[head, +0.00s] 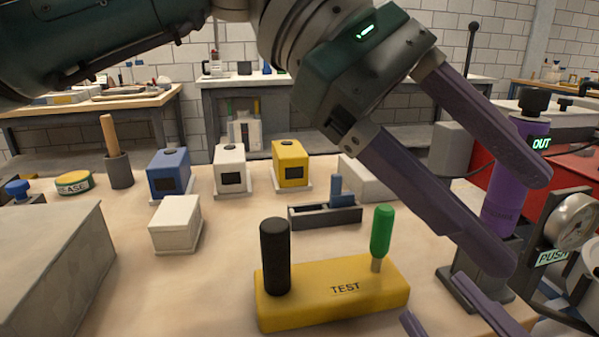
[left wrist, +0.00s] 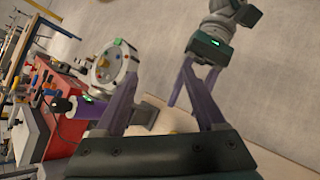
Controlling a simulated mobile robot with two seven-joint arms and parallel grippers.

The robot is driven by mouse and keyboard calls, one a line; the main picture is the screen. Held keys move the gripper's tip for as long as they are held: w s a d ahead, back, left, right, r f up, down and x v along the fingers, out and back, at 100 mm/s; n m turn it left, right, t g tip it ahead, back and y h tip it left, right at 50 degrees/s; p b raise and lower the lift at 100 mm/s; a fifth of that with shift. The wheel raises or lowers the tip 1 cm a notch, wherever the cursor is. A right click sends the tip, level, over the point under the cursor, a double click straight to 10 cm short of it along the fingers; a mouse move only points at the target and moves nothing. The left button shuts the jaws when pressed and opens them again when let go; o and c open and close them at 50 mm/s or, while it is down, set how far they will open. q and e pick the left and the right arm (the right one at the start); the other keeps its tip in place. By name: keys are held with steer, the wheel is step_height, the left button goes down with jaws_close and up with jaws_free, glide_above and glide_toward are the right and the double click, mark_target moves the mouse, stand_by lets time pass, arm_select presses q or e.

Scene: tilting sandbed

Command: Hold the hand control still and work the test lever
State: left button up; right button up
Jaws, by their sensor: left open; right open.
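A yellow block marked TEST (head: 330,300) stands on the bench in the lower middle of the head view. It carries a thick black upright grip (head: 275,256) at its left and a green-handled lever (head: 381,232) at its right, which stands nearly upright. My left gripper (head: 522,220) is open, above and to the right of the block, apart from both handles. A purple cylinder (head: 505,190) with an OUT label shows behind its fingers. My right gripper (head: 447,314) shows only its fingertips at the bottom edge, right of the block. In the left wrist view the right gripper (left wrist: 197,90) is open and empty.
A dark tray with a blue piece (head: 325,215), a white box (head: 175,223) and blue, white and yellow boxes (head: 290,165) stand behind the block. A grey box (head: 60,262) fills the left. A gauge (head: 574,221) stands at right. Bare bench lies left of the block.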

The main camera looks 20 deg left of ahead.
arm_select(q)
steer(key=w+a+f+m+t+y, duration=0.1)
steer(key=w+a+f+m+y, duration=0.25)
steer(key=a+y, duration=0.35)
steer(key=m+t+y, duration=0.1)
steer(key=m+y, duration=0.2)
glide_above(276, 263)
steer(key=w, duration=0.1)
steer(key=shift+w+f+n, duration=0.1)
steer(key=shift+w+n, duration=0.05)
steer(key=shift+n, duration=0.1)
steer(key=shift+w+a+f+y, duration=0.1)
steer(key=shift+a+f+y, duration=0.1)
steer(key=shift+a+y, duration=0.1)
step_height(276, 263, down, 10)
steer(key=shift+r, duration=0.25)
steer(key=shift+c, duration=0.4)
jaws_close()
arm_select(e)
steer(key=shift+c, duration=0.2)
